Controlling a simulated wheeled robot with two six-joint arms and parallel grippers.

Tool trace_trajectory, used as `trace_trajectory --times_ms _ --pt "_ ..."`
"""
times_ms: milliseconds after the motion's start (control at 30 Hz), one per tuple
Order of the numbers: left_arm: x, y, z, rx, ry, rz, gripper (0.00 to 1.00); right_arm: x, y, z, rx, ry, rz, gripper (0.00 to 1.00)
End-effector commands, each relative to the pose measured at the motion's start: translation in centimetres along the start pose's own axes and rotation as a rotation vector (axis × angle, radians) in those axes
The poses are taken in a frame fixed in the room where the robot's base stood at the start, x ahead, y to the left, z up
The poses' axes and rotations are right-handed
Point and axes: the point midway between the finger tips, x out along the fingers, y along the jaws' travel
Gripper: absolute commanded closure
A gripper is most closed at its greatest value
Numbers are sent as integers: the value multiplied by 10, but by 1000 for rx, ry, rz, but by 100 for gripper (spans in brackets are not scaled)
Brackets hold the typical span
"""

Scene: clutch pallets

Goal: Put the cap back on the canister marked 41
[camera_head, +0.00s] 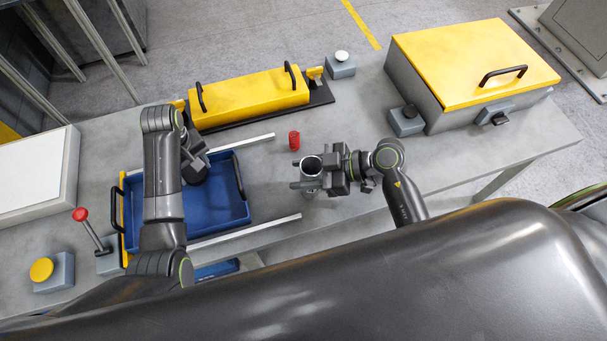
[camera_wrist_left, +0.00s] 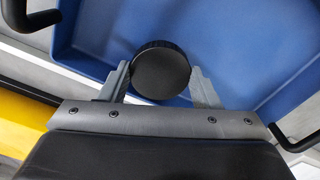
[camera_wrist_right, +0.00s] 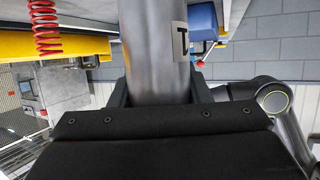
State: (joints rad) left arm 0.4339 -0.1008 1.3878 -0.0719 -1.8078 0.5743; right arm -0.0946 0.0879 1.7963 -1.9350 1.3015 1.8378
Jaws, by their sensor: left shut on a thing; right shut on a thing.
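A black round cap (camera_wrist_left: 160,72) is between the fingers of my left gripper (camera_wrist_left: 160,80), which is shut on it. In the head view my left gripper (camera_head: 195,168) is over the blue tray (camera_head: 215,217); how high the cap is above the tray floor is unclear. A grey metal canister (camera_head: 311,166) stands upright with its open, capless top facing up. My right gripper (camera_head: 312,176) is shut around it. In the right wrist view the canister (camera_wrist_right: 150,50) fills the jaws; its label shows a "1", the rest turned out of sight.
A red coil (camera_head: 294,141) stands just behind the canister. A yellow-lidded box (camera_head: 470,60) is at the back right, and a long yellow cover (camera_head: 250,97) with black handles is at the back. A red-knobbed lever (camera_head: 81,215) is at the left. Bench between tray and canister is mostly clear.

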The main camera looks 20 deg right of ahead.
Motion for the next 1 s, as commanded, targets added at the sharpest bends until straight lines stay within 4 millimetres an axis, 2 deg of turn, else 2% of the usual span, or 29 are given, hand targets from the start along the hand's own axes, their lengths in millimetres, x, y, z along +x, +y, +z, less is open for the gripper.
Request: trace_trajectory --times_ms 167,533,567,600,700,1000 --pt "1 0 0 0 0 0 65 7 0 16 0 2 1 100" --pt "0 0 0 0 0 0 65 8 0 19 0 2 1 100" --pt "1 0 0 0 0 0 65 8 0 20 0 0 1 54" --pt "1 0 0 0 0 0 65 8 0 20 0 0 1 49" --pt "1 0 0 0 0 0 65 8 0 19 0 0 1 36" --pt "1 0 0 0 0 0 65 8 0 19 -1 0 1 35"
